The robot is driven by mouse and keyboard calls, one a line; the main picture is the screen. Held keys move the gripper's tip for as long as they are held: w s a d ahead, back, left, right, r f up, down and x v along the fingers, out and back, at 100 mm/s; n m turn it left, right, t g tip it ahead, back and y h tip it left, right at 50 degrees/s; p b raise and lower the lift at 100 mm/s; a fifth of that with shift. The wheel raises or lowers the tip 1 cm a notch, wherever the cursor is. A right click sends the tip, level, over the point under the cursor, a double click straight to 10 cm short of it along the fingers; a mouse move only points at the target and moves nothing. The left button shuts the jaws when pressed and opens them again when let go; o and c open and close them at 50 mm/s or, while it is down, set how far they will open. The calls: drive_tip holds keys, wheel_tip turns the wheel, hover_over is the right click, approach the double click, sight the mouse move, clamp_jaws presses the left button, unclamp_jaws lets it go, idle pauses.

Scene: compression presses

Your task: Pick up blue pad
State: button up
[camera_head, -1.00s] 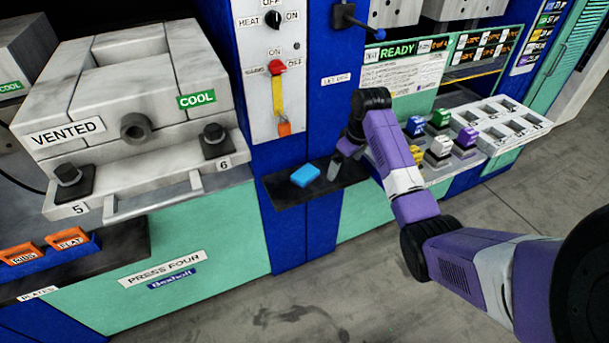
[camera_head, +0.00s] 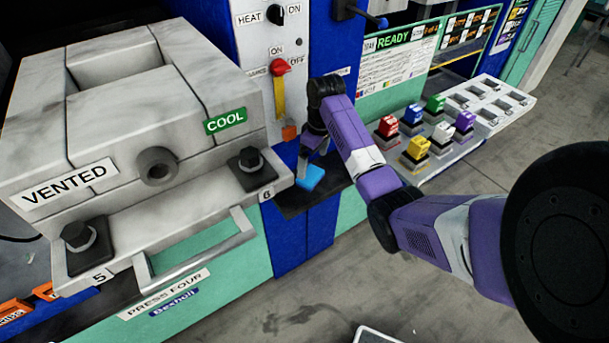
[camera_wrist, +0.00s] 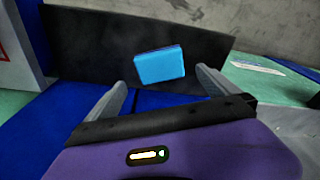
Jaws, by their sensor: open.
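The blue pad (camera_head: 310,177) lies on a small dark shelf (camera_head: 288,205) on the blue column right of the press. In the wrist view the blue pad (camera_wrist: 160,66) sits on the dark shelf (camera_wrist: 90,50), beyond and between my two fingers. My gripper (camera_wrist: 160,82) is open and empty, one finger at each side. In the head view my gripper (camera_head: 306,163) is just above and behind the pad, pointing down. I cannot tell the exact gap between the fingertips and the pad.
The white press ledge with its handle (camera_head: 205,255) juts out close to the left of the shelf. A red-topped lever (camera_head: 280,67) is on the panel above. Several coloured blocks (camera_head: 418,150) stand on a rack to the right.

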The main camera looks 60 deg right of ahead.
sight(310, 174)
drive_tip(key=shift+w+f+p, duration=0.2)
drive_tip(key=shift+f, duration=1.4)
drive_tip(key=shift+w+f+p, duration=0.15)
drive_tip(key=shift+f+p, duration=0.05)
drive_tip(key=shift+f, duration=1.35)
drive_tip(key=c, duration=1.4)
drive_tip(key=shift+r, duration=0.1)
drive_tip(key=shift+s+r, duration=0.15)
drive_tip(key=shift+r, duration=0.4)
wheel_tip(310, 174, up, 5)
drive_tip(key=shift+r+b, duration=0.1)
drive_tip(key=shift+b, duration=0.5)
drive_tip(key=s+a+p, duration=0.1)
drive_tip(key=s+a, duration=0.2)
drive_tip(key=s, duration=0.2)
drive_tip(key=s+a, duration=0.4)
drive_tip(key=s, duration=0.2)
drive_tip(key=s+a+p, duration=0.1)
drive_tip(key=s+a, duration=0.2)
drive_tip(key=s, duration=0.2)
drive_tip(key=shift+s+a+r+p, duration=0.2)
drive_tip(key=shift+s+r+p, duration=0.1)
drive_tip(key=shift+s+p, duration=0.1)
